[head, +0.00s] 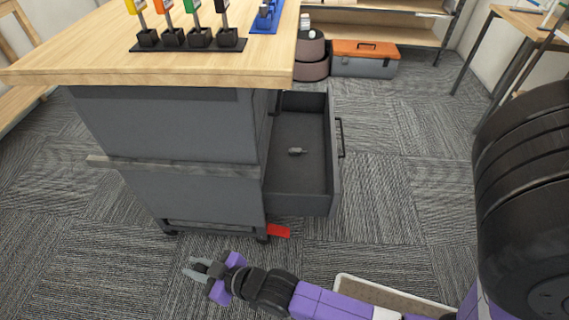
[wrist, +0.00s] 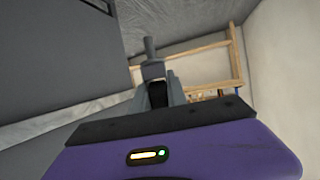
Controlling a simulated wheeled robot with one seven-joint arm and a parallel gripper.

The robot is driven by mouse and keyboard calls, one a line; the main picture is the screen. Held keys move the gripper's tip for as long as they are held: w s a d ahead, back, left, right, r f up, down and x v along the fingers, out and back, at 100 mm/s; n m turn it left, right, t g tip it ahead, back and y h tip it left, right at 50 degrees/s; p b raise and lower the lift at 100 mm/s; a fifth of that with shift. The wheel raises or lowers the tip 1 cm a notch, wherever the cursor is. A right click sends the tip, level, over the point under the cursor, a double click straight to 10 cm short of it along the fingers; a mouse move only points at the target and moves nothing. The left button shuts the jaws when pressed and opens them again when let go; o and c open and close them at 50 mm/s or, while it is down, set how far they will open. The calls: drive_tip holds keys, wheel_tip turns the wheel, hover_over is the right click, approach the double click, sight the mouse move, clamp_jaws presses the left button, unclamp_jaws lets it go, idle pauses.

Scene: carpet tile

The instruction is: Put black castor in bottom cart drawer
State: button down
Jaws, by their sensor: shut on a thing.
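The grey cart (head: 190,125) has a wooden top. One drawer (head: 302,198), low on its right side, is pulled open, with a small grey piece (head: 296,151) lying inside. My gripper (head: 192,269) is low over the carpet in front of the cart, left of the open drawer and apart from it. In the wrist view my gripper (wrist: 155,84) is shut on a dark piece with a short round stem, which I take for the black castor (wrist: 150,48). In the head view the held piece cannot be made out clearly.
A red flat thing (head: 278,230) lies on the floor by the cart's near right foot. A pale-rimmed tray (head: 342,279) is beside my arm. An orange-lidded toolbox (head: 366,62) and dark round bins (head: 311,58) stand at the back. Carpet right of the drawer is clear.

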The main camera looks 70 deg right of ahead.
drive_tip(key=f+b, duration=0.4)
drive_tip(key=f, duration=0.1)
drive_tip(key=shift+s+d+f, duration=0.1)
drive_tip(key=shift+d+f, duration=0.1)
drive_tip(key=shift+r, duration=0.1)
